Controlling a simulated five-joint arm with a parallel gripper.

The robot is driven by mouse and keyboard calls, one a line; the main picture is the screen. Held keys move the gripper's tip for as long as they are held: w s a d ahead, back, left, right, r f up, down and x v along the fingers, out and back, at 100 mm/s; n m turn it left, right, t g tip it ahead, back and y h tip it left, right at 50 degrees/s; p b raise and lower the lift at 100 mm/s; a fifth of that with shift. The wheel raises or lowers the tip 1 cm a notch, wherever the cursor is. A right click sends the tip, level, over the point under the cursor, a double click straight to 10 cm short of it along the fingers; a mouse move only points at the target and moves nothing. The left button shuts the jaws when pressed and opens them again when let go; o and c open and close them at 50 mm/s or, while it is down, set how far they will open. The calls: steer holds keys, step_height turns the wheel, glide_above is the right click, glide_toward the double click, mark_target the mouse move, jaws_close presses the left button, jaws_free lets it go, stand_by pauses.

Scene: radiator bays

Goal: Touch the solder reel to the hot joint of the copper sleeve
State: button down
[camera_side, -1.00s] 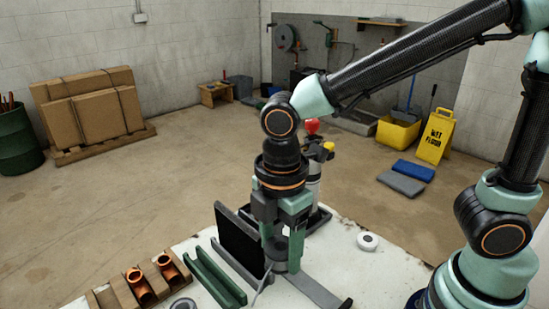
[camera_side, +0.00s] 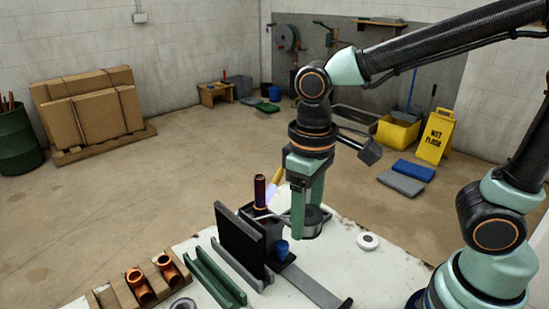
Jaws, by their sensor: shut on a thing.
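My gripper (camera_side: 307,228) points down with its green fingers shut on a dark grey reel (camera_side: 313,219), which I take to be the solder reel. It is held above the white bench. A thin grey strand runs left from the reel towards an upright dark, reddish tube (camera_side: 260,191), probably the copper sleeve. I cannot tell whether the strand touches the tube.
Copper fittings (camera_side: 140,286) lie in a wooden rack at the front left. A green channel (camera_side: 216,274) lies beside the panel. A blue cup (camera_side: 282,250) stands on a black base near a grey rail (camera_side: 315,290). A white roll (camera_side: 368,241) lies at the right.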

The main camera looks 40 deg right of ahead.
steer(key=shift+w+d+f+m, duration=0.4)
steer(key=shift+f+m, duration=0.3)
steer(key=shift+m, duration=0.5)
steer(key=shift+w+d+f+m, duration=0.15)
steer(key=shift+d+f+m, duration=0.5)
steer(key=shift+m, duration=0.55)
steer(key=shift+w+d+f+m, duration=0.35)
steer(key=shift+f+m, duration=0.45)
steer(key=shift+m, duration=0.4)
steer(key=shift+w, duration=0.1)
steer(key=shift+w+f, duration=0.15)
steer(key=shift+w, duration=0.15)
steer(key=shift+w+f, duration=0.3)
steer(key=shift+w, duration=0.3)
steer(key=shift+w+f, duration=0.1)
steer(key=shift+w, duration=0.2)
stand_by(0.7)
steer(key=shift+s+r, duration=1.5)
steer(key=shift+s, duration=0.25)
